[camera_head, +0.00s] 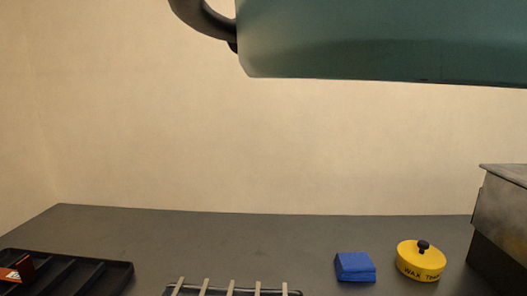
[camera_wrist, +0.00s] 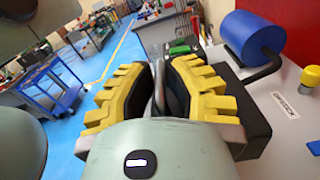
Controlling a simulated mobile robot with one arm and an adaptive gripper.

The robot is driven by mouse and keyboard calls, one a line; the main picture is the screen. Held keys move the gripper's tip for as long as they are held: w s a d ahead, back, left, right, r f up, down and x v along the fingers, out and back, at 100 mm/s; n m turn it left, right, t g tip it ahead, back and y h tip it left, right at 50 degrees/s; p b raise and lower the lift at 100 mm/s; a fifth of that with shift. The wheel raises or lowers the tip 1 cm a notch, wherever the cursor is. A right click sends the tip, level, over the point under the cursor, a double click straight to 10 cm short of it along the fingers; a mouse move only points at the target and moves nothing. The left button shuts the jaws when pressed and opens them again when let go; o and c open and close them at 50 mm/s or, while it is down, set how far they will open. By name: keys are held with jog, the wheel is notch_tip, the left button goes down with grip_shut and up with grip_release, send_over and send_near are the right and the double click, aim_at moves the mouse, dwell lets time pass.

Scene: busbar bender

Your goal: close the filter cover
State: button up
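My gripper (camera_wrist: 163,66) shows in the wrist view, with yellow ribbed fingers standing apart. A grey metal bar (camera_wrist: 158,88) shows in the gap between them, and I cannot tell whether the fingers touch it. A black part (camera_wrist: 249,130) lies behind and to the right of the right finger. I cannot surely identify the filter cover in either view; the fingers and gripper body hide much of what lies ahead. My gripper does not show in the head view.
Right of my gripper are a blue cylinder (camera_wrist: 252,36) on a black lever and a yellow-topped knob (camera_wrist: 309,77). The head view shows a dark table with a black tray (camera_head: 80,275), a blue block (camera_head: 355,267), a yellow tin (camera_head: 420,262) and a metal box (camera_head: 503,215).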

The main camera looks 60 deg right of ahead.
jog(key=o, duration=0.4)
jog(key=shift+o, duration=0.2)
jog(key=v, duration=1.2)
jog(key=shift+d+r, duration=0.15)
